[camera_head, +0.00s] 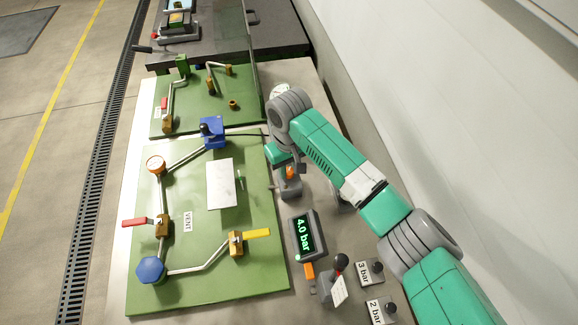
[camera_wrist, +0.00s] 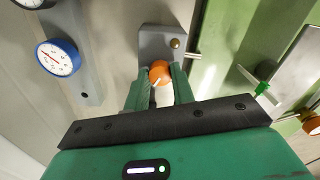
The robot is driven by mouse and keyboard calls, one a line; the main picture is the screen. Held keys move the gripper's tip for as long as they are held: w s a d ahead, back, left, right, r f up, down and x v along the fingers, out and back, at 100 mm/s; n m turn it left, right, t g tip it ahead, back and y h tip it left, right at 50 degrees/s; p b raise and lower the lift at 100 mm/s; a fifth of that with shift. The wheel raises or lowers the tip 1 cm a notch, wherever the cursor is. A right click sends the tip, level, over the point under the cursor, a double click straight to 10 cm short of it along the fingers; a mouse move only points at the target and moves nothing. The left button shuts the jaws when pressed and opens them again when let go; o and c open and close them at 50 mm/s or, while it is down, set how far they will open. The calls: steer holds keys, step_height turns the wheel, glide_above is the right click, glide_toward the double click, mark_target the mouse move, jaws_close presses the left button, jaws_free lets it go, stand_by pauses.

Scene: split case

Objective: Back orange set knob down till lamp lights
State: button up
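The orange set knob (camera_wrist: 159,72) sits on a small grey block (camera_wrist: 158,42) in the wrist view, with a pale mark on its face. My gripper (camera_wrist: 160,80) has one green finger on each side of the knob, and both appear to touch it. In the head view the knob (camera_head: 290,172) shows in part beside my gripper (camera_head: 279,158), to the right of the green board. A small dull brass-coloured dot (camera_wrist: 175,43) is on the grey block near the knob. It looks unlit, and I cannot tell if it is the lamp.
A display (camera_head: 303,235) reads 4.0 bar, with an orange part (camera_head: 309,272) below it. A black-knobbed lever (camera_head: 340,262) and blocks labelled 3 bar (camera_head: 369,270) and 2 bar (camera_head: 381,309) stand nearby. A blue-rimmed gauge (camera_wrist: 58,58) is left. The green board (camera_head: 205,270) carries pipes and valves.

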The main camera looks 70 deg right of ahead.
mark_target(289, 171)
steer(key=r+p, duration=0.1)
steer(key=p, duration=0.1)
steer(key=shift+w+p, duration=0.1)
steer(key=shift+p, duration=0.2)
steer(key=n+p, duration=0.1)
steer(key=p, duration=0.2)
steer(key=shift+f+p, duration=0.4)
steer(key=shift+p, duration=0.15)
steer(key=o, duration=1)
step_height(289, 171, up, 8)
steer(key=shift+f+p, duration=0.15)
steer(key=shift+p, duration=0.55)
